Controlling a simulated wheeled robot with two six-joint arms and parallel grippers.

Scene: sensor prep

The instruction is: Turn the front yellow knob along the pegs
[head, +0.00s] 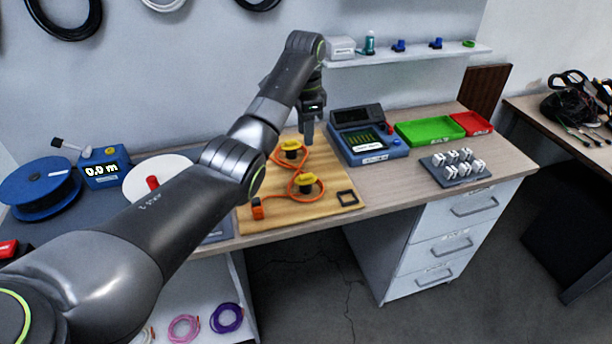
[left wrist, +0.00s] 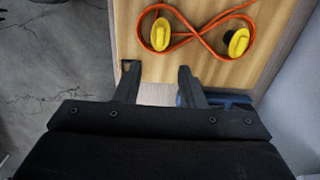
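The front yellow knob (head: 305,180) stands on a wooden board (head: 275,215), inside one loop of an orange cable (head: 272,208). In the left wrist view this knob (left wrist: 160,34) is the left one, its grip running roughly up and down the picture. The rear yellow knob (head: 291,147) sits in the cable's other loop; it also shows in the left wrist view (left wrist: 238,42), slightly tilted. My left gripper (head: 308,134) hangs near the board's right side, fingers pointing down. In the left wrist view its fingers (left wrist: 157,75) are apart and empty, clear of both knobs.
A blue tester (head: 368,148) stands close to the right of my left gripper. Green (head: 430,130) and red (head: 472,123) trays and a grey block (head: 455,172) with white parts lie further right.

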